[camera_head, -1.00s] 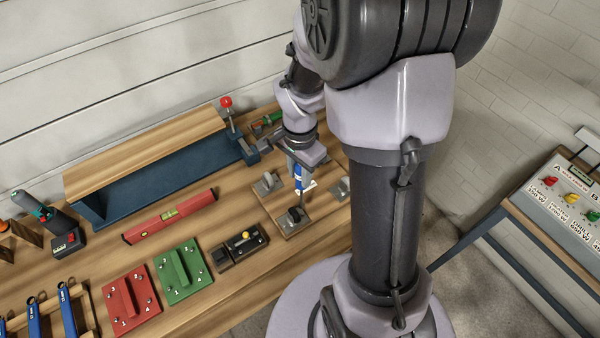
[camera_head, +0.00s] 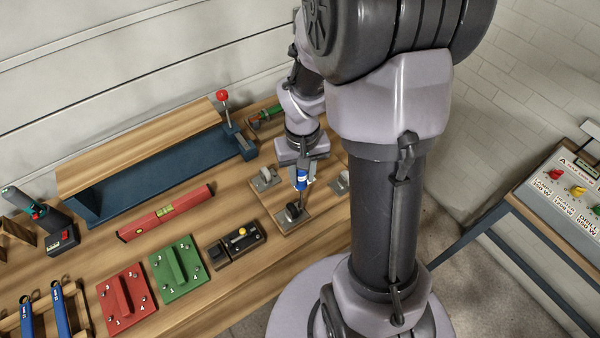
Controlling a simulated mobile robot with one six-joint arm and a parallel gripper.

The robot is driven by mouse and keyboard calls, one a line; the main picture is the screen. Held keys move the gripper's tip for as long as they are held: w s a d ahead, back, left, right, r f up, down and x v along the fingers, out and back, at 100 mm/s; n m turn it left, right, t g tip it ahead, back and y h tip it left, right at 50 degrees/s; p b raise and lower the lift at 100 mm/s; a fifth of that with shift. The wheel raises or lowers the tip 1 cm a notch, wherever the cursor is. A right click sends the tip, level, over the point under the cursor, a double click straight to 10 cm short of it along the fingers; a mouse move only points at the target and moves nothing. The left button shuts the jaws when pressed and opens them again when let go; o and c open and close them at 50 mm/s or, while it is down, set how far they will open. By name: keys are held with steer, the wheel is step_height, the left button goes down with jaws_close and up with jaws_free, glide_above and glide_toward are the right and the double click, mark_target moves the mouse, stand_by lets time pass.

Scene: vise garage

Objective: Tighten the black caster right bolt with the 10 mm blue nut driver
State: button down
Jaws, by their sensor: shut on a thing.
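My gripper (camera_head: 304,170) is shut on the blue nut driver (camera_head: 301,180). The driver hangs about upright over the wooden caster board, its thin shaft pointing down just behind and right of the black caster (camera_head: 293,212). The black caster sits on the front part of the wooden board (camera_head: 284,229). The caster's right bolt is too small to make out, and I cannot tell whether the driver tip touches it.
A grey caster (camera_head: 264,179) sits at the board's back left, and another (camera_head: 343,181) is at the right beside my arm. A black block with a yellow knob (camera_head: 240,242), green plate (camera_head: 177,270), red plate (camera_head: 124,296) and red level (camera_head: 167,212) lie to the left.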

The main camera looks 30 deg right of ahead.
steer(key=shift+n, duration=0.5)
